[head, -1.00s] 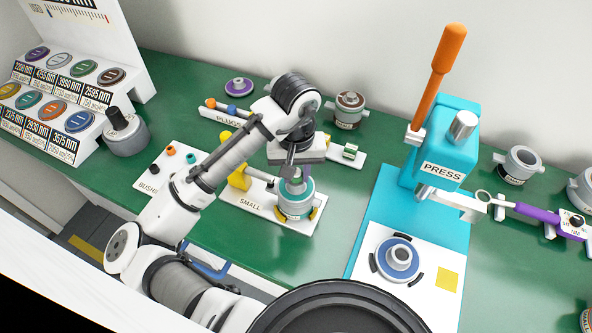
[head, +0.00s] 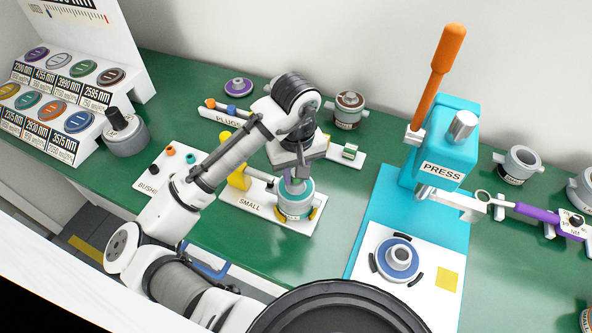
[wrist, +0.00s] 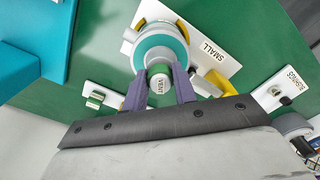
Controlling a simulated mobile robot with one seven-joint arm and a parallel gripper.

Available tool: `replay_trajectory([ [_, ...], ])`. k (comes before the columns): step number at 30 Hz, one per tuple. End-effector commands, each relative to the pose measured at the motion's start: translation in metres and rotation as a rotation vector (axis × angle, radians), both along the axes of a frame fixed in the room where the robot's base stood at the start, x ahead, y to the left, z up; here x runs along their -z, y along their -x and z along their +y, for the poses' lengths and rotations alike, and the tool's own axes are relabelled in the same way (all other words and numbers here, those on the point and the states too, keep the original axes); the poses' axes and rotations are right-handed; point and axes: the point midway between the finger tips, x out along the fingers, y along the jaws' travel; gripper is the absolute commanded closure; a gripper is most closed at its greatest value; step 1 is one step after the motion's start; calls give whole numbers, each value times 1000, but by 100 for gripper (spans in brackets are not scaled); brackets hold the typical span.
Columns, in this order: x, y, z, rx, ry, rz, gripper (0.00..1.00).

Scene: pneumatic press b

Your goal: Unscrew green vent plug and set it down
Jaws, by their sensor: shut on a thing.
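The green vent plug (wrist: 159,81), with a pale top marked VENT, sits between the two purple fingers of my gripper (wrist: 160,84) in the wrist view. My gripper is shut on it. In the head view my gripper (head: 294,180) points down over the teal-topped grey cylinder (head: 296,204), which stands at the right end of the white SMALL fixture (head: 250,203). The teal ring (wrist: 160,47) shows just beyond the plug in the wrist view. I cannot tell whether the plug is still threaded in the cylinder.
The yellow clamp (head: 238,177) stands left of the cylinder. The white PLUGS tray (head: 225,119) lies behind, with a small green-and-white piece (head: 349,152) at its right end. The blue press (head: 440,150) stands to the right. Green bench between fixture and press is clear.

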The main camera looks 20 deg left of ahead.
Motion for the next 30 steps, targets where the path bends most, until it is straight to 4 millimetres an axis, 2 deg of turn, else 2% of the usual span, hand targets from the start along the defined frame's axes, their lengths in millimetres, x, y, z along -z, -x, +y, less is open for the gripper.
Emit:
replay_trajectory([
  [6,0,0,0,-9,0,1,85],
  [7,0,0,0,-9,-1,1,69],
  [9,0,0,0,-8,-1,1,61],
  [16,0,0,0,-5,0,0,61],
  [23,0,0,0,133,0,0,61],
  [30,0,0,0,146,0,0,61],
])
